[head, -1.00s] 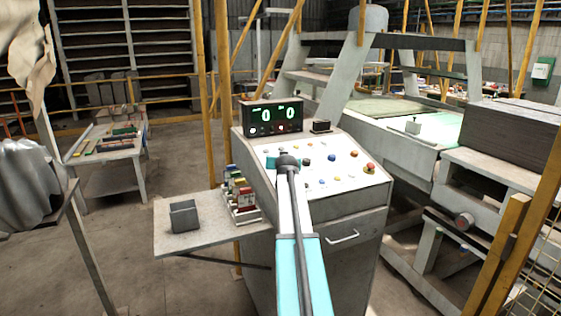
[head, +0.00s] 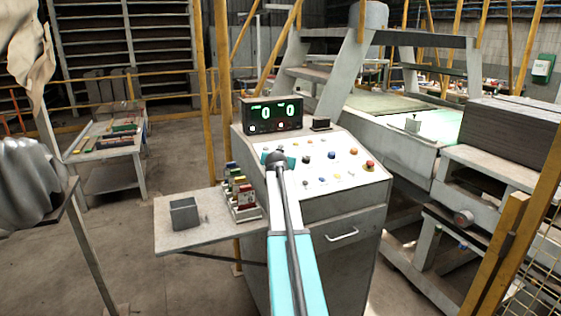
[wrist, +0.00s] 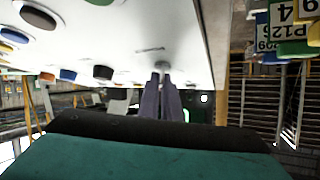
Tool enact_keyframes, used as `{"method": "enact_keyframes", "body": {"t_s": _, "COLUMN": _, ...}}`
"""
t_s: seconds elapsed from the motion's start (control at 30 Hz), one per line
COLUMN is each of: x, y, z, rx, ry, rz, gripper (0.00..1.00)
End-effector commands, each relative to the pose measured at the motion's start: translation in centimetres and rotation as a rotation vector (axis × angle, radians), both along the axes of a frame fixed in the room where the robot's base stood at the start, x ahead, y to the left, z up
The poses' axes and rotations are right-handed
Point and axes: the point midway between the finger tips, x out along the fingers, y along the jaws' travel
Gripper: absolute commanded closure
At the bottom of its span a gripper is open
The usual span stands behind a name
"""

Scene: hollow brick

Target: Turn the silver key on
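The control console's slanted panel (head: 325,165) carries several coloured buttons and a digital display above. In the wrist view my gripper (wrist: 161,76) has two grey-purple fingers close together, their tips beside a small silver piece (wrist: 150,51) on the white panel face. This piece looks like the silver key, but its shape and angle are too small to read. I cannot tell whether the tips grip it. In the head view my wrist covers the upper left of the panel, hiding the fingers and the key.
The display (head: 272,115) on top of the console shows two green zeros. A red button (head: 369,165) is at the panel's right. Left of the console, a side shelf (head: 215,232) holds a grey box (head: 184,213) and a rack of coloured tags (head: 242,200). Dark buttons (wrist: 103,72) lie near my fingers.

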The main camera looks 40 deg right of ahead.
Motion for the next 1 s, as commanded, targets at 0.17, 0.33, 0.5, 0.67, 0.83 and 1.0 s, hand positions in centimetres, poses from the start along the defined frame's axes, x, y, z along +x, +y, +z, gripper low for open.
{"method": "enact_keyframes", "body": {"t_s": 0.17, "x": -0.2, "y": -0.1, "z": -0.1, "rx": 0.002, "ry": 0.003, "rz": -0.002, "gripper": 0.94}}
{"method": "enact_keyframes", "body": {"t_s": 0.33, "x": -0.1, "y": 0.0, "z": -0.1, "rx": 0.002, "ry": 0.003, "rz": -0.001, "gripper": 0.77}}
{"method": "enact_keyframes", "body": {"t_s": 0.5, "x": 0.0, "y": 0.0, "z": -0.1, "rx": 0.001, "ry": 0.002, "rz": -0.001, "gripper": 0.77}}
{"method": "enact_keyframes", "body": {"t_s": 0.67, "x": -0.1, "y": 0.1, "z": 0.0, "rx": 0.001, "ry": 0.001, "rz": 0.0, "gripper": 0.77}}
{"method": "enact_keyframes", "body": {"t_s": 0.83, "x": -0.6, "y": 0.7, "z": 0.2, "rx": 0.0, "ry": 0.001, "rz": 0.001, "gripper": 0.77}}
{"method": "enact_keyframes", "body": {"t_s": 1.0, "x": -1.6, "y": 1.8, "z": 0.7, "rx": -0.001, "ry": 0.001, "rz": 0.0, "gripper": 0.77}}
